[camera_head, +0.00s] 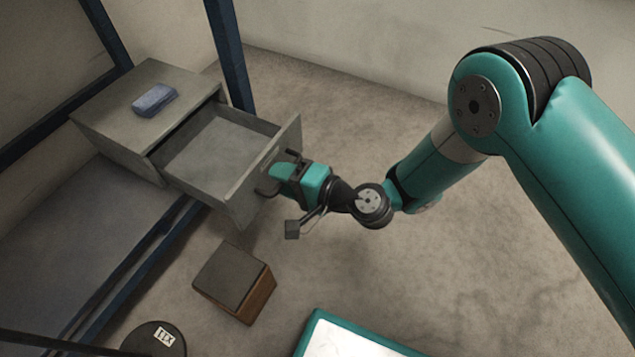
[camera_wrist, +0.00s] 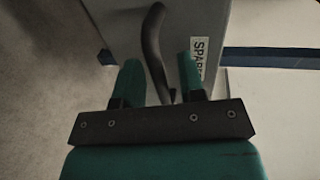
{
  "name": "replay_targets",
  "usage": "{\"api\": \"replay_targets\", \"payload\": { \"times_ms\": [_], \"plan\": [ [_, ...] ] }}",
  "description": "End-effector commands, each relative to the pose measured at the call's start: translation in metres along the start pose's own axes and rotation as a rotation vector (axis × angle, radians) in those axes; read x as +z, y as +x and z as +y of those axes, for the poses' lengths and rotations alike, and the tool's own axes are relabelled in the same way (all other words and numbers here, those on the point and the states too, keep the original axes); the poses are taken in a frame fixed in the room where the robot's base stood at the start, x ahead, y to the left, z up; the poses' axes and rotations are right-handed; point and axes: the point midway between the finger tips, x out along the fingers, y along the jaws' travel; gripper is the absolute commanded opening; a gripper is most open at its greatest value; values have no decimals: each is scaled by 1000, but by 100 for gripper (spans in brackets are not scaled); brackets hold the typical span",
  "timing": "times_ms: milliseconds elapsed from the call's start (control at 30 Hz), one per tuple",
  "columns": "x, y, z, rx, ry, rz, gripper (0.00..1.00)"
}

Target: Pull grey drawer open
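The grey drawer (camera_head: 243,190) stands well out of its grey cabinet (camera_head: 112,118), and its empty inside shows. Its front also shows in the wrist view (camera_wrist: 120,28), with a dark curved handle (camera_wrist: 152,45) and a partly hidden label (camera_wrist: 199,58). My gripper (camera_head: 282,172) is at the drawer front, by the handle. In the wrist view my gripper's fingers (camera_wrist: 159,75) are apart, with the handle between them. A gap shows on the right side of the handle; I cannot tell whether the left finger touches it. My gripper hides part of the handle in the head view.
A blue-grey block (camera_head: 154,100) lies on the cabinet top. Blue frame posts (camera_head: 230,50) stand beside and behind it. A brown box (camera_head: 236,280), a dark round labelled object (camera_head: 150,338) and a teal-edged white surface (camera_head: 345,340) are lower down. Floor right of the drawer is clear.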

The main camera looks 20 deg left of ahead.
Motion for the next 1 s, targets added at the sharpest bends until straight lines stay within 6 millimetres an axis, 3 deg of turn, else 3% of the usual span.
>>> {"api": "replay_targets", "payload": {
  "times_ms": [233, 600, 1000],
  "plan": [
    [-1, -16, -1, 5, 3, 1, 36],
    [-1, -90, 5, 0, 3, 3, 36],
    [-4, -106, 7, -2, -2, 2, 36]
  ]
}}
